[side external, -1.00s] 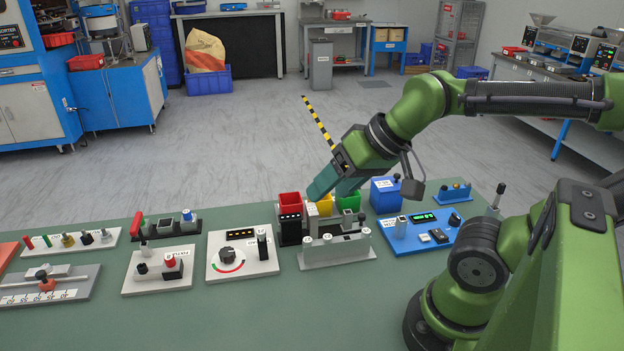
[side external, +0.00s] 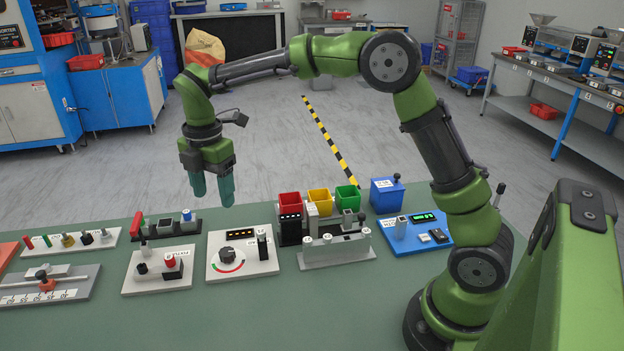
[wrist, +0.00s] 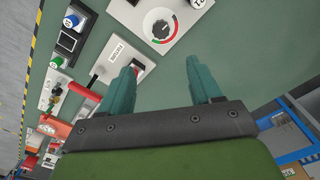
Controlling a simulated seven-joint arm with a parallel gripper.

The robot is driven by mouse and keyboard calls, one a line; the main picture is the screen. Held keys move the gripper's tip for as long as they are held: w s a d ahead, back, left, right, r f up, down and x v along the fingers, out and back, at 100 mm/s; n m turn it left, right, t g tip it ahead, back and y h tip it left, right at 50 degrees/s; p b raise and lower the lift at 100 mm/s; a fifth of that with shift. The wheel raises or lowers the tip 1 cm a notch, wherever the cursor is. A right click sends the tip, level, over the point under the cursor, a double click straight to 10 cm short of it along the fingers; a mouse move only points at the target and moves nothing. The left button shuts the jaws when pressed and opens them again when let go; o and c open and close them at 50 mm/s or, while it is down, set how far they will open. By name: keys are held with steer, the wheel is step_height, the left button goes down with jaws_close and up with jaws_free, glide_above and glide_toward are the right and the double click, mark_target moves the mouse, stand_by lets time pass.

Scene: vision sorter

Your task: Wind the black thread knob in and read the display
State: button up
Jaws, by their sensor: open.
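My gripper (side external: 213,202), with two teal fingers, points down above the back of the green bench. Its fingers are apart and nothing is between them; they also show spread in the wrist view (wrist: 160,64). A white panel has a round black knob (side external: 227,254) with a red-green arc, and an amber-lit display (side external: 241,234). The knob also shows in the wrist view (wrist: 161,28), beyond the fingertips. A smaller white panel (side external: 150,287) to its left has a black knob (side external: 142,268) and a red button. I cannot tell which black knob is the thread knob.
Red (side external: 289,200), yellow (side external: 319,198) and green (side external: 347,196) bins stand right of my gripper. A blue panel (side external: 441,237) with a green-lit display (side external: 422,217) lies farther right.

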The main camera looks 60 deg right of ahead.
mark_target(226, 251)
step_height(226, 251, down, 16)
steer(key=n, duration=0.3)
steer(key=shift+d+r, duration=0.15)
stand_by(0.4)
steer(key=c, duration=1.1)
steer(key=shift+o, duration=0.2)
